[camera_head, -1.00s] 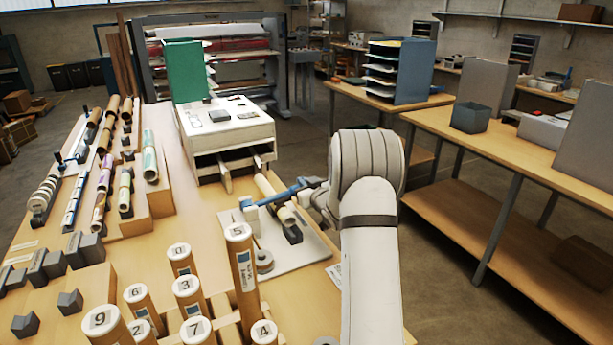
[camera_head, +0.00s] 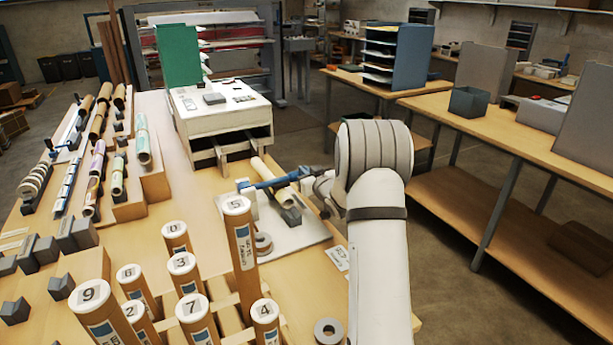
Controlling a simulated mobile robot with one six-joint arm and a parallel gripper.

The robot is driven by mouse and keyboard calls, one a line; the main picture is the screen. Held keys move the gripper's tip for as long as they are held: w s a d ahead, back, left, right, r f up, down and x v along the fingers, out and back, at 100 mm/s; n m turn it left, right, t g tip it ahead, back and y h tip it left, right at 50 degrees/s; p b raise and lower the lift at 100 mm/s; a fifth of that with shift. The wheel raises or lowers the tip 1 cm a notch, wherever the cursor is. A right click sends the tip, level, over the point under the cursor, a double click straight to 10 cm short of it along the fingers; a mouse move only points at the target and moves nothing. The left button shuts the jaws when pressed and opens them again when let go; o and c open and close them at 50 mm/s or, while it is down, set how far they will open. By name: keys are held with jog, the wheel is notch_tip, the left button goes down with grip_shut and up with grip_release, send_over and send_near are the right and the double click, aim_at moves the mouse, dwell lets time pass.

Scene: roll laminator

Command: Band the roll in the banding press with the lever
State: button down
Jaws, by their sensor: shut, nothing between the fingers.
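The banding press stands on a white base plate (camera_head: 300,236) on the near right of the bench. Its blue lever (camera_head: 272,183) lies low and nearly level across the press, sloping up slightly to the right. A pale roll (camera_head: 259,168) lies in the press under the lever, resting on a dark cradle (camera_head: 291,216). My gripper (camera_head: 314,180) is shut and empty at the lever's right end. Its fingertips are small and partly hidden by my wrist, so I cannot tell whether they touch the lever.
Numbered upright tubes (camera_head: 244,250) stand in a rack in front of the press. A white cabinet (camera_head: 221,120) stands behind it. Rolls on cradles (camera_head: 143,147) fill the left side. A grey ring (camera_head: 328,331) lies near the front edge. The aisle on the right is clear.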

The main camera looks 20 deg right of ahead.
jog(key=shift+a+f, duration=0.1)
jog(key=shift+a, duration=0.1)
jog(key=s+d+r, duration=0.1)
jog(key=s+r, duration=0.4)
jog(key=s, duration=0.5)
jog(key=shift+s+d+b, duration=0.15)
jog(key=shift+s+b, duration=0.15)
jog(key=shift+b, duration=0.1)
dwell(0.5)
